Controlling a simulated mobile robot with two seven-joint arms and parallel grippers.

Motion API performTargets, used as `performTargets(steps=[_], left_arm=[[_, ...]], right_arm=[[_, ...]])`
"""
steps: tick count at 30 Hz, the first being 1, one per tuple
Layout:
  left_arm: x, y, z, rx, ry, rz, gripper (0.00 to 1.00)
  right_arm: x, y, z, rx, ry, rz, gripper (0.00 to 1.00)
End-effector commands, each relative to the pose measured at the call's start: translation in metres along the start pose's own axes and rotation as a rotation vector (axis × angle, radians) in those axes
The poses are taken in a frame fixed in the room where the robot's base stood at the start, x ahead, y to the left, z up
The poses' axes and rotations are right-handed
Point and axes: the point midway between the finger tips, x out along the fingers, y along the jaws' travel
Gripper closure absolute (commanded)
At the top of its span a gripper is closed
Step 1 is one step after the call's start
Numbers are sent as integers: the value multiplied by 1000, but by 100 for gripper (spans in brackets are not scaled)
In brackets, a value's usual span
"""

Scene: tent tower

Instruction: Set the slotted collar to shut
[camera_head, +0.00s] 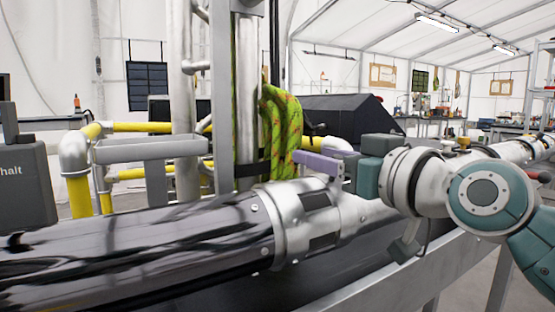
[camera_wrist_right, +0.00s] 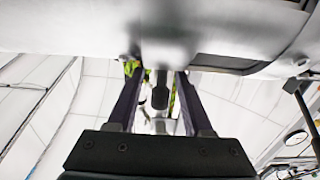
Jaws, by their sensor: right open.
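The slotted collar (camera_head: 291,204) is a bright metal ring around the large shiny pipe, with dark rectangular slots in its side. It also spans the top of the right wrist view (camera_wrist_right: 80,28), where one dark slot shows at the right. My right gripper (camera_head: 298,160) has purple fingers and is just above the collar in the head view, pointing left. In the right wrist view its two fingers (camera_wrist_right: 159,76) are apart, with a dark-tipped grey peg (camera_wrist_right: 160,96) showing between them. I cannot tell whether the peg belongs to the collar or whether the fingers touch it. My left gripper is not in view.
The dark shiny pipe (camera_head: 130,250) runs along the front left. A grey post (camera_head: 247,95) with green rope (camera_head: 283,125) stands close behind the collar. Yellow pipes (camera_head: 150,127) and a grey tray (camera_head: 150,149) are at the left. A grey rail (camera_head: 440,275) runs below.

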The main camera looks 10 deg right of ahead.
Motion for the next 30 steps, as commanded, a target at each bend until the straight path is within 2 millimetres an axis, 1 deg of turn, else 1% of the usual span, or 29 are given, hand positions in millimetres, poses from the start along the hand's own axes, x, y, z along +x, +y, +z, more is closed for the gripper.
performTargets(steps=[9, 22, 23, 30], left_arm=[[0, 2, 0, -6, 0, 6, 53], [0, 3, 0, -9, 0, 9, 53], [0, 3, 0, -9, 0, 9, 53], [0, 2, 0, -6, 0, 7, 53]], right_arm=[[2, 0, 0, 0, 0, 0, 50], [2, 0, 0, 0, -1, 0, 99], [2, 0, 0, 0, -1, 0, 100], [2, 0, 0, 0, -1, 0, 100]])
